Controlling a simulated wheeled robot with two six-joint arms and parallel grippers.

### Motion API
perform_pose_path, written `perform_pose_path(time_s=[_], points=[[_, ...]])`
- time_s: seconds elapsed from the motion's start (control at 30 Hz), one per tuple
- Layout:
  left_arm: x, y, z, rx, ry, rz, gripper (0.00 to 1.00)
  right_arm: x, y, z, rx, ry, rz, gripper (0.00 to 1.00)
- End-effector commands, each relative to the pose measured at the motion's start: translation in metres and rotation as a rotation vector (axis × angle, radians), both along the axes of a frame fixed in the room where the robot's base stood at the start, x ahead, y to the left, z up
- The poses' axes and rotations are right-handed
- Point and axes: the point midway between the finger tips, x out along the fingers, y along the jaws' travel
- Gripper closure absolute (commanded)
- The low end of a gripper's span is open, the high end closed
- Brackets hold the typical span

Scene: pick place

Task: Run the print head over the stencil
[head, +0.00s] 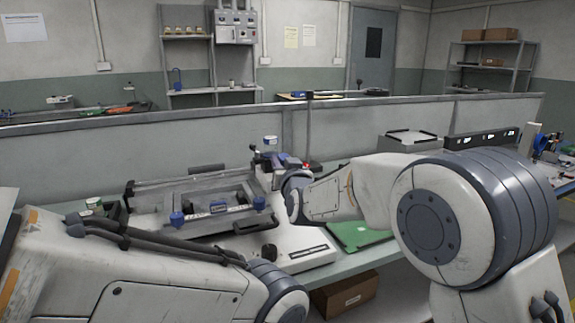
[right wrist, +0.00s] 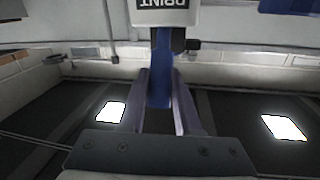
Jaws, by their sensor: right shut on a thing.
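The stencil printer stands on the bench in the head view, with a pale base (head: 300,240). A grey frame (head: 160,190) on it surrounds the stencil area, whose surface I cannot make out clearly. A bar with blue knobs (head: 177,218) crosses the frame's front. My right gripper (right wrist: 158,95) is shut on a blue handle (right wrist: 160,65) beneath a white block marked PRINT (right wrist: 166,15), seen upside down in the right wrist view.
A green board (head: 356,235) lies on the bench right of the printer, partly behind my right arm. A grey tray (head: 408,139) and a black rack (head: 482,139) stand farther right. A low partition (head: 220,141) runs behind the bench. A cardboard box (head: 345,296) sits below.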

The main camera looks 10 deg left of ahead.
Motion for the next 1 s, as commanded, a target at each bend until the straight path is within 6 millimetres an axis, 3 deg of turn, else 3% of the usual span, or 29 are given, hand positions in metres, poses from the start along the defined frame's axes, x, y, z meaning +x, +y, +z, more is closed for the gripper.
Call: perform_pose_path(time_s=[0.3, 0.33, 0.4, 0.77, 1.0], points=[[0.000, 0.000, 0.000, 0.000, 0.000, 0.000, 0.44, 0.003, -0.006, -0.001, 0.002, 0.003, -0.012, 1.00], [0.000, 0.000, 0.000, 0.000, 0.000, 0.000, 0.44, 0.003, -0.006, -0.001, 0.002, 0.003, -0.012, 0.56], [0.000, 0.000, 0.000, 0.000, 0.000, 0.000, 0.44, 0.003, -0.006, -0.001, 0.002, 0.003, -0.011, 0.38], [0.000, 0.000, 0.000, 0.000, 0.000, 0.000, 0.44, -0.001, -0.004, 0.000, 0.001, 0.001, -0.005, 0.38], [0.000, 0.000, -0.005, 0.000, 0.000, 0.000, 0.44, -0.034, -0.018, 0.000, 0.001, 0.000, -0.005, 0.38]])
